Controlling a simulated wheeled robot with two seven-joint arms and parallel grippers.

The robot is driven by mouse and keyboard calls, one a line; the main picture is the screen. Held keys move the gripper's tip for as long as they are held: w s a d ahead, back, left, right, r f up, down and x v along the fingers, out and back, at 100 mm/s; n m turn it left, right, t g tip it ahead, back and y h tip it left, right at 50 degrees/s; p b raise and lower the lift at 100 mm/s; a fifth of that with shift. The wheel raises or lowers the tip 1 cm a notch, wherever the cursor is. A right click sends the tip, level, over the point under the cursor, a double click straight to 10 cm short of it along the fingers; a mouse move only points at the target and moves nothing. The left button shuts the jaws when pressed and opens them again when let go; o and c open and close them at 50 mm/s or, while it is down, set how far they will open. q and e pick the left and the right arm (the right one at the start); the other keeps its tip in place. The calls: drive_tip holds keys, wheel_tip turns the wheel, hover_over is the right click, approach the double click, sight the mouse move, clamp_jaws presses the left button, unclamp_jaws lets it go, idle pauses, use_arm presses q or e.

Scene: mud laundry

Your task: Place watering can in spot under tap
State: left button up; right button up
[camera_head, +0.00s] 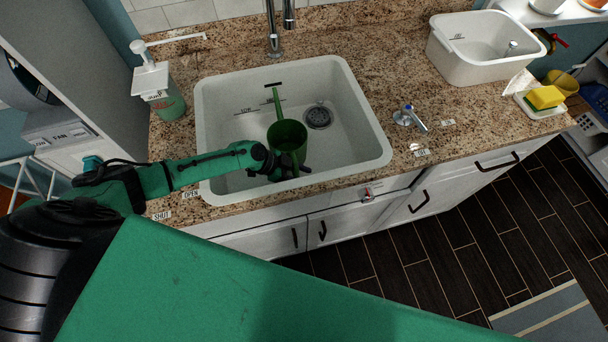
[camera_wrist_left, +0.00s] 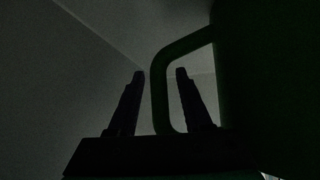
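The green watering can (camera_head: 287,138) stands in the white sink (camera_head: 360,110), with its spout pointing toward the back wall of the sink. My left gripper (camera_head: 283,170) is down in the sink at the can's near side. In the left wrist view the gripper's two dark fingers (camera_wrist_left: 160,72) are apart, with the upright bar of the can's handle (camera_wrist_left: 158,95) between them. A gap shows on each side of the bar. The metal tap (camera_head: 274,42) stands behind the sink's back rim. My right gripper is not in view.
A drain (camera_head: 319,117) lies right of the can. A soap dispenser (camera_head: 158,85) is at the left, and a white basin (camera_head: 470,62) at the back right. The granite counter between sink and basin is mostly clear.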

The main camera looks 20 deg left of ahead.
use_arm(q)
drive_tip(key=shift+a+r, duration=0.2)
drive_tip(key=b+v, duration=0.1)
drive_tip(key=v, duration=0.6)
idle(0.3)
